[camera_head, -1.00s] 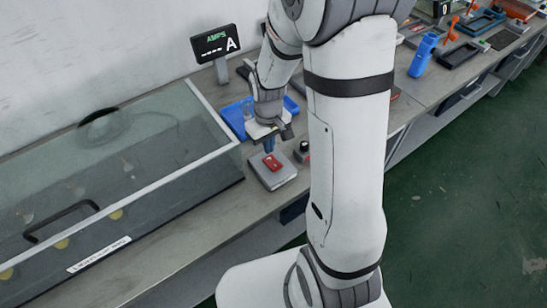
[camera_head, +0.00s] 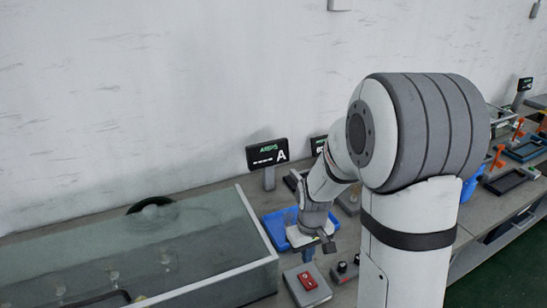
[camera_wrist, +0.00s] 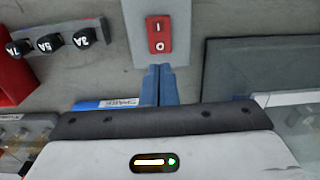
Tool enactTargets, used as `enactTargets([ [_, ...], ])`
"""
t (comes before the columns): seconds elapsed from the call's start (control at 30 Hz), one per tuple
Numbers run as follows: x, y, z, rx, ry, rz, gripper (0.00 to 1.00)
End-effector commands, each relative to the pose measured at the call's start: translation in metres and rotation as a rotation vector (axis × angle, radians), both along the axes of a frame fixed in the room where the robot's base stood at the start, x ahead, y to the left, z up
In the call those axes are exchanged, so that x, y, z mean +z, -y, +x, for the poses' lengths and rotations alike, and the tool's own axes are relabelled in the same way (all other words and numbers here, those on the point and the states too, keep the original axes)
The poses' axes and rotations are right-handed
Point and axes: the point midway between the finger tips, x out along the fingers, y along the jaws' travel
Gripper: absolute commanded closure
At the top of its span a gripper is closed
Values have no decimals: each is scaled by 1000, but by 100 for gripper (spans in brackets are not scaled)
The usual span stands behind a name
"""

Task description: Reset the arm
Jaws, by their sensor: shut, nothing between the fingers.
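My gripper (camera_head: 308,253) hangs from my arm above the bench, close to a grey switch box with a red rocker switch (camera_head: 307,281). In the wrist view the two blue fingers of my gripper (camera_wrist: 160,72) are together with nothing between them. The red switch (camera_wrist: 159,35), marked I and O, lies just beyond the fingertips on its grey plate (camera_wrist: 180,56). I cannot tell from these views how high the fingertips are above it, but no contact shows.
A glass-topped case (camera_head: 130,245) stands on the left of the bench. A blue tray (camera_head: 276,228) lies behind my gripper, near a display marked A (camera_head: 267,154). Black knobs marked 3A, 5A and 7A (camera_wrist: 55,41) sit left in the wrist view.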

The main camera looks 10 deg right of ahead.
Motion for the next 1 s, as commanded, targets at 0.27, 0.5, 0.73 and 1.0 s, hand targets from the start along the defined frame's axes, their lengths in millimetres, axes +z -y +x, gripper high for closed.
enactTargets([
  [0.27,49,1,-20,-61,62,2,100],
  [0.5,115,3,-68,-173,156,13,100],
  [0.73,154,5,-117,-268,232,30,100],
  [1.0,166,5,-142,-315,265,40,100],
])
